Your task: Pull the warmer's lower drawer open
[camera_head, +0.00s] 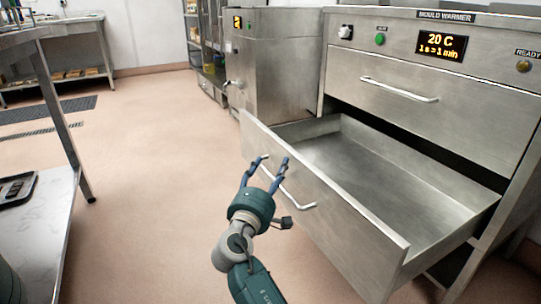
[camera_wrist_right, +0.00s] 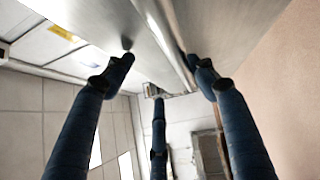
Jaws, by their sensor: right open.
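The mould warmer (camera_head: 432,100) is a steel cabinet at the right of the head view, with a display reading 20 C. Its lower drawer (camera_head: 335,215) is pulled well out, and its empty inside shows. The upper drawer (camera_head: 425,100) is shut. My right gripper (camera_head: 268,168) is at the lower drawer's bar handle (camera_head: 290,188), near the handle's left end. Its blue fingers are open, on either side of the bar. In the right wrist view the fingers (camera_wrist_right: 160,70) are spread around a metal bar. Contact cannot be told. My left gripper is out of view.
A steel table (camera_head: 45,225) with a dark tray (camera_head: 17,188) stands at the left. Another steel cabinet (camera_head: 275,65) stands behind, left of the warmer. The pinkish floor (camera_head: 150,190) between the table and the drawer is clear.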

